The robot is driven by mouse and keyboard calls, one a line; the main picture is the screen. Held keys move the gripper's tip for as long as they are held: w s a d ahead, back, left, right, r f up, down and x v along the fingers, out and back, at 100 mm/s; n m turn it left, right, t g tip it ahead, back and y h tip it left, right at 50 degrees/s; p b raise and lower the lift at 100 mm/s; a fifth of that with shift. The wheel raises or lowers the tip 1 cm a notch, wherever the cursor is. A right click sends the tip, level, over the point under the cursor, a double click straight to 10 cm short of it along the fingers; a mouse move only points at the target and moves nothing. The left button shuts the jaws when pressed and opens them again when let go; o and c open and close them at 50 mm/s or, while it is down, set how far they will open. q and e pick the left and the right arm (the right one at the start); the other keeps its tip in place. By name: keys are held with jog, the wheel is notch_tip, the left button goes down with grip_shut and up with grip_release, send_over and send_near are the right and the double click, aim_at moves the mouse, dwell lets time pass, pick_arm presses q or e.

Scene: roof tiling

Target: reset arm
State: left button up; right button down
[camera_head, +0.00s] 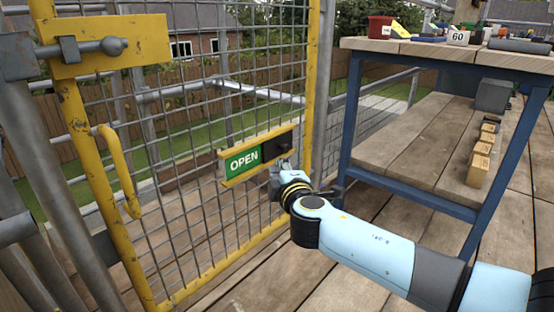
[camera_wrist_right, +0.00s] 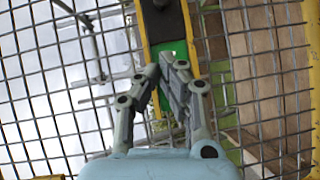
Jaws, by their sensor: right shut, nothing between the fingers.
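My right arm reaches in from the lower right in the head view. My left gripper is in neither view.
The yellow-framed mesh gate (camera_head: 309,90) stands close ahead, with a bolt (camera_head: 112,46) and a handle (camera_head: 120,170) at its left. A blue-framed workbench (camera_head: 345,130) stands to the right, with several items on top and wooden blocks (camera_head: 480,163) on its lower shelf.

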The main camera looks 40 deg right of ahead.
jog(key=shift+s+a, duration=0.2)
jog(key=shift+s, duration=0.15)
dwell(0.3)
